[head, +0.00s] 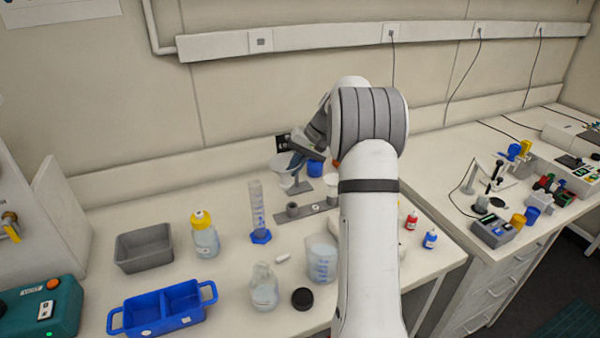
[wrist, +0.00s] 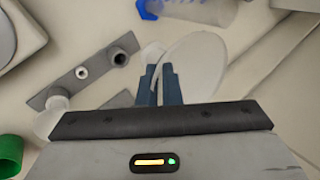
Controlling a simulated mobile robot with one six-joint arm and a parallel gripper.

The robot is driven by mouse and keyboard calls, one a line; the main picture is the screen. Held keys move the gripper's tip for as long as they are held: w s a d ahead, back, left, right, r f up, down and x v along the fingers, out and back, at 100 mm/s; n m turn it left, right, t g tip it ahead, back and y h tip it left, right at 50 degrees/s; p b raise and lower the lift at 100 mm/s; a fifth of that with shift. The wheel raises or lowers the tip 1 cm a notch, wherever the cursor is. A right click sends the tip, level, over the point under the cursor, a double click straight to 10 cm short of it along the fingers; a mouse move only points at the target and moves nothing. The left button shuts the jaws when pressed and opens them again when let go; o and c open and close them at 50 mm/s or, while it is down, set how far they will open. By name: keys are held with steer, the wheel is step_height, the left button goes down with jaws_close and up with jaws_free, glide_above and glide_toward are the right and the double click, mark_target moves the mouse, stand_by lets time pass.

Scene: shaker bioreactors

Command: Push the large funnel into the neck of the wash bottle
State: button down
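The large funnel (head: 281,165) is pale and translucent. It is at my gripper in the head view and shows as a wide disc in the wrist view (wrist: 200,62). My gripper (wrist: 160,78) has its two blue fingers close together on the edge of the funnel, apparently pinching its wall, and holds it above the bench. A second bottle (head: 205,240) has a yellow cap.
A grey rack (wrist: 95,68) with rings lies below my gripper, with a small funnel (wrist: 54,106) at one end. A measuring cylinder (head: 257,210), a beaker (head: 322,262) and a black cap (head: 302,298) stand near the clear bottle. A blue tray (head: 163,308) is at front left.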

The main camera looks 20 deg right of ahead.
steer(key=s+a+r+n+g+b, duration=0.1)
steer(key=s+a+r+n, duration=0.15)
steer(key=s+a, duration=0.65)
steer(key=s+a+r+n+g, duration=0.25)
steer(key=s+a, duration=0.35)
steer(key=s, duration=0.7)
steer(key=shift+t+y, duration=0.3)
steer(key=shift+t, duration=0.05)
steer(key=shift+s+d+f+b, duration=0.1)
steer(key=shift+f+b, duration=1.35)
steer(key=shift+f, duration=1.15)
steer(key=shift+f+b, duration=1.35)
steer(key=shift+f, duration=0.05)
steer(key=c, duration=1.5)
jaws_free()
steer(key=shift+c, duration=0.2)
steer(key=shift+r, duration=0.1)
steer(key=v, duration=0.7)
steer(key=shift+r, duration=0.3)
